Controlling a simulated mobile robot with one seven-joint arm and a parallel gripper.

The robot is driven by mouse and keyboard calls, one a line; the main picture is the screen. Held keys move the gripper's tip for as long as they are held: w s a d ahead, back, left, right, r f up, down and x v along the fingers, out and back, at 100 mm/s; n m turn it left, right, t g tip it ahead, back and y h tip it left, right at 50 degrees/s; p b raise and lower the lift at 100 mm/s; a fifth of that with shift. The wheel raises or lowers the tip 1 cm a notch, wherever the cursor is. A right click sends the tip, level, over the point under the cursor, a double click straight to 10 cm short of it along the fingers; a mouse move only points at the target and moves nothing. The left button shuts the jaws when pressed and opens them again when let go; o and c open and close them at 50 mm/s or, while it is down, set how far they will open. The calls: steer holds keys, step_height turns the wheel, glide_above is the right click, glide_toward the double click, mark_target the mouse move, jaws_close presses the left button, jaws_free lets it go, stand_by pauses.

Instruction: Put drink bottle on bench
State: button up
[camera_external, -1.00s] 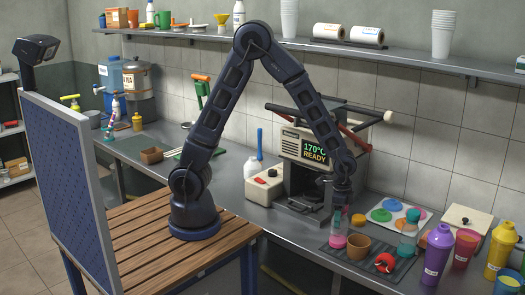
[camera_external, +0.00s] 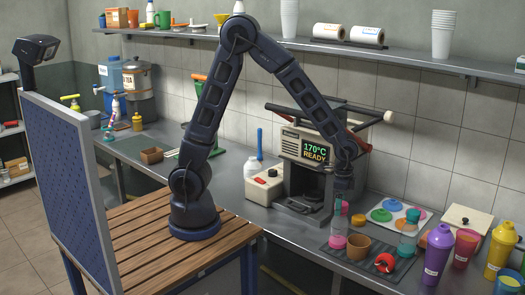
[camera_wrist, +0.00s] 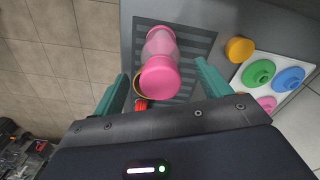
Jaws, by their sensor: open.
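The drink bottle, clear pink with a solid pink cap, stands on the dark ribbed mat on the steel bench in the external view (camera_external: 332,241). In the wrist view its pink cap (camera_wrist: 160,77) faces the camera and its body runs away toward the mat. My gripper (camera_external: 338,205) is above the bottle in the external view. In the wrist view its teal fingers (camera_wrist: 165,85) are spread wide on either side of the cap, with gaps on both sides. The steel bench (camera_external: 275,225) runs along the wall.
A brown cup (camera_external: 358,247), a red item (camera_external: 385,262) and a clear teal bottle (camera_external: 407,240) stand close by. An orange round piece (camera_wrist: 240,50) and a white tray of colored lids (camera_wrist: 243,82) lie beside. The press (camera_external: 308,160) is behind; several shakers are at right.

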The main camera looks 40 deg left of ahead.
steer(key=shift+o, duration=0.4)
step_height(320, 180, up, 7)
steer(key=shift+f, duration=0.2)
